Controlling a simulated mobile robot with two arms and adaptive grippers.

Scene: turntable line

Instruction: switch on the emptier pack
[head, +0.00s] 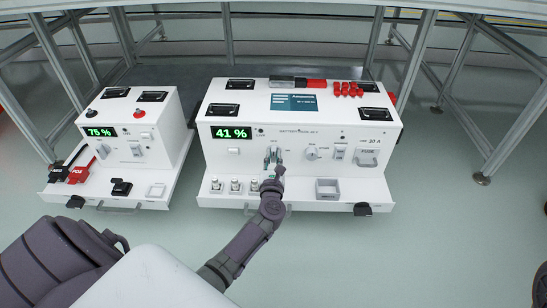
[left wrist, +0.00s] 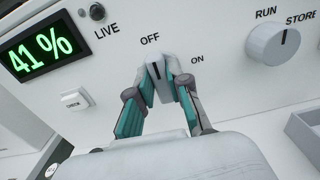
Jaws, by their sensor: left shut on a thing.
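The larger white pack (head: 225,158) on the right has a green display (head: 231,132) reading 41 %, which also shows in the left wrist view (left wrist: 40,52). The smaller white pack (head: 165,118) on the left has a display (head: 100,132) reading 75 %. My left gripper (head: 274,157) is at the front of the 41 % pack. In the left wrist view, its fingers (left wrist: 163,70) are shut on a grey rotary knob (left wrist: 158,83) labelled OFF and ON. The knob's dark mark points up towards OFF. My right gripper is not in view.
A RUN/STORE knob (left wrist: 275,43) sits right of the gripped one. A CHECK button (left wrist: 75,99) is at its lower left. The 41 % pack's front ledge holds several small fittings and a square tray (head: 327,196). Red and black connectors (head: 78,171) lie by the 75 % pack.

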